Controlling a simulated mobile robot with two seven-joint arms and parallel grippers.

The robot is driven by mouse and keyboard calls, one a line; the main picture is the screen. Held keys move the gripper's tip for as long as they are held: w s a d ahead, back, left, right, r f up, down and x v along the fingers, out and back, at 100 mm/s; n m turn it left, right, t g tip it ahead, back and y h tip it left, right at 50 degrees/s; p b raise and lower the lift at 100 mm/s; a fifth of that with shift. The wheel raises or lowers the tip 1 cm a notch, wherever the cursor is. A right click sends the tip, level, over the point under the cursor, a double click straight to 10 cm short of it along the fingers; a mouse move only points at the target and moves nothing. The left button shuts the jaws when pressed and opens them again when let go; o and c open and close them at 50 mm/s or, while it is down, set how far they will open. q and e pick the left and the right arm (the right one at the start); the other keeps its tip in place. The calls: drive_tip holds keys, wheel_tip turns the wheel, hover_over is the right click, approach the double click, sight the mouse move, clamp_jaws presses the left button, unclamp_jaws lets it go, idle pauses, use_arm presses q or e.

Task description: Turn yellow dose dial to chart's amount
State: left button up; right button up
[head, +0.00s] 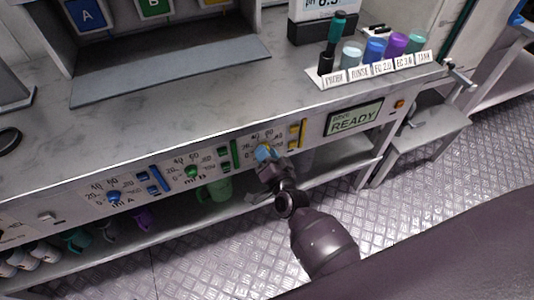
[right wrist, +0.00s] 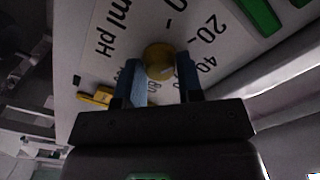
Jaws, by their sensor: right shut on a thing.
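The yellow dose dial (right wrist: 160,60) sits between the two blue fingers of my right gripper (right wrist: 158,80) in the right wrist view. The gripper is shut on it. A scale with marks including 0, 20 and 40 surrounds the dial, with "ml pH" printed beside it. I cannot tell which mark the dial points to. In the head view my right gripper (head: 267,154) covers most of the dial at the panel's front face. No dose chart is readable in view. My left gripper is not in view.
A blue dial (head: 113,197) and a green dial (head: 191,171) with their own scales are left of the gripper. A display (head: 353,118) reads "READY", with an orange button (head: 399,104) beside it. A shelf with mugs runs below.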

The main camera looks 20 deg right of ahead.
drive_tip(key=o, duration=0.9)
drive_tip(key=s+p, duration=0.1)
drive_tip(key=s, duration=0.9)
drive_tip(key=shift+s+d, duration=0.15)
drive_tip(key=shift+s, duration=0.25)
